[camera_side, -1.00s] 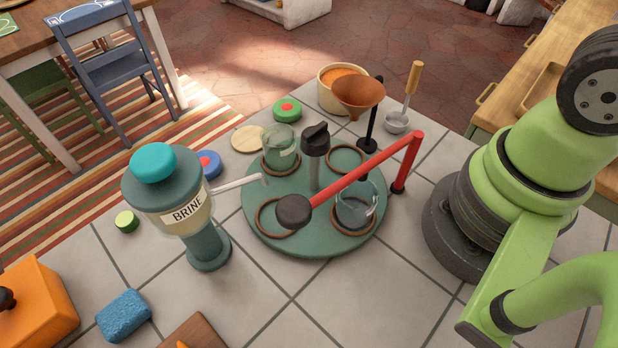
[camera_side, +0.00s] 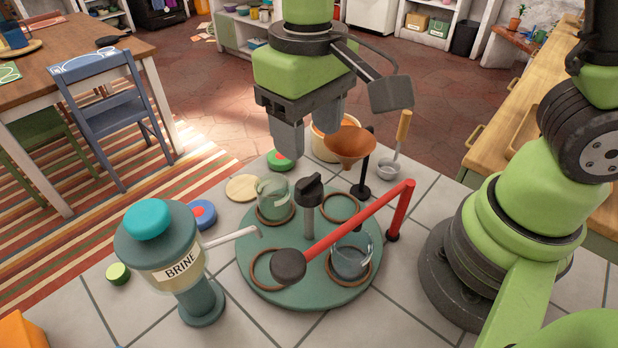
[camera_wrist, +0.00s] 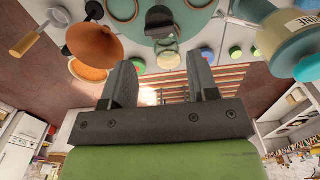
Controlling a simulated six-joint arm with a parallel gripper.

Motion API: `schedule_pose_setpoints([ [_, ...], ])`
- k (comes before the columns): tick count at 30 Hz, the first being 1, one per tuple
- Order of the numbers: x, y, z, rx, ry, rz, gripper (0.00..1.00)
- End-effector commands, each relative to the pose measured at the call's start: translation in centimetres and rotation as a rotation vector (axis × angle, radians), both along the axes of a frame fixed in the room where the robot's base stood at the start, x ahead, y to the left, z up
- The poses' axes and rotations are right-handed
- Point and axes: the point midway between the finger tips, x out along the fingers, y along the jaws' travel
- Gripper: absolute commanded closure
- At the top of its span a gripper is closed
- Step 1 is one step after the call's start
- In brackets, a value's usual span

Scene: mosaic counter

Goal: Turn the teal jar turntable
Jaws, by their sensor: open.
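The teal turntable (camera_side: 318,298) is a round disc on the tiled counter. A grey post with a dark handle (camera_side: 309,190) rises from its middle. One glass jar (camera_side: 275,196) stands in a brown ring at the back left, another (camera_side: 351,258) in a ring at the front right. Two other rings look empty. My gripper (camera_side: 307,142) is open and empty, above and behind the handle, apart from it. In the wrist view, my gripper's fingers (camera_wrist: 160,65) are spread, with the handle (camera_wrist: 160,18) and turntable (camera_wrist: 195,22) beyond them at the top.
A red bar (camera_side: 350,222) with a black end knob (camera_side: 288,265) crosses above the turntable from a post at the right. The brine dispenser (camera_side: 175,262) points its spout in from the left. A copper funnel (camera_side: 349,144) on a stand and a ladle (camera_side: 390,168) stand behind.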

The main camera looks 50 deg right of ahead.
Motion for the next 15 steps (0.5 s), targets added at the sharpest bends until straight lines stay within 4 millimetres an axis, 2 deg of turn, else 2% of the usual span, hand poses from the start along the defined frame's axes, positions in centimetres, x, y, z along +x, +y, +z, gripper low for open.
schedule_pose_setpoints([
  [9, -0.1, -0.1, -5.8, -0.002, 0.007, -0.001, 0.46],
  [15, -0.1, -0.1, -8.2, 0.0, 0.003, -0.002, 0.46],
])
